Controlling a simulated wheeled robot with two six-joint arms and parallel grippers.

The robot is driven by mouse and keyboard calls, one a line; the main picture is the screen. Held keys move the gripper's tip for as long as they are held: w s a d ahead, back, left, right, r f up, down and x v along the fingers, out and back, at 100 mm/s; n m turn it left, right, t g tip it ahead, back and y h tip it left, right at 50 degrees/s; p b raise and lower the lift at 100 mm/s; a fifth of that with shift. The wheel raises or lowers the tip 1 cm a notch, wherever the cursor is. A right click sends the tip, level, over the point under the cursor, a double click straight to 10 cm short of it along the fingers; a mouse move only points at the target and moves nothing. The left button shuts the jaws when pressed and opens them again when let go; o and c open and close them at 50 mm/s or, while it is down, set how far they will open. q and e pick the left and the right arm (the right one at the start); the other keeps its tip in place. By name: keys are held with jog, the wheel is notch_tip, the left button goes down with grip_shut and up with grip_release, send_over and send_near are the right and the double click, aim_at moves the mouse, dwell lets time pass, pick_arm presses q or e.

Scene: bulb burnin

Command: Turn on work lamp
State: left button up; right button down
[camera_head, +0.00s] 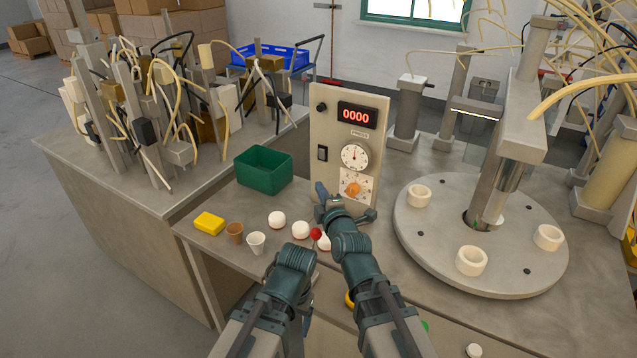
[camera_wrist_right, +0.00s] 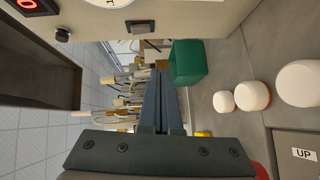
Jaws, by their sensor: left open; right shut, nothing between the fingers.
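The upright control panel (camera_head: 377,120) has a red 0000 display, a round black knob (camera_head: 321,107), a black rocker switch (camera_head: 322,153), a dial gauge and an orange knob (camera_head: 352,188). The rocker switch (camera_wrist_right: 140,27) and black knob (camera_wrist_right: 62,35) also show in the right wrist view. My right gripper (camera_head: 321,188) is shut and empty in front of the panel's lower left, below the switch. In the right wrist view its fingertips (camera_wrist_right: 158,72) are apart from the switch. My left gripper (camera_head: 303,252) is open, lower and left, its fingers mostly hidden. A bar-shaped lamp (camera_head: 478,107) has a bright underside strip.
A green bin (camera_head: 264,170), yellow block (camera_head: 209,223), two small cups (camera_head: 256,243) and several white bulbs (camera_head: 277,219) stand on the bench left of the panel. A round turntable (camera_head: 430,247) with white sockets is at right. Cables and posts crowd the left table.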

pick_arm(q)
jog(key=shift+s+d+f, duration=0.15)
jog(key=shift+s+d, duration=0.05)
jog(key=shift+s, duration=0.15)
pick_arm(e)
jog(key=shift+f+v, duration=0.1)
jog(key=shift+v, duration=0.5)
jog(key=shift+f+v, duration=0.15)
jog(key=shift+v, duration=0.45)
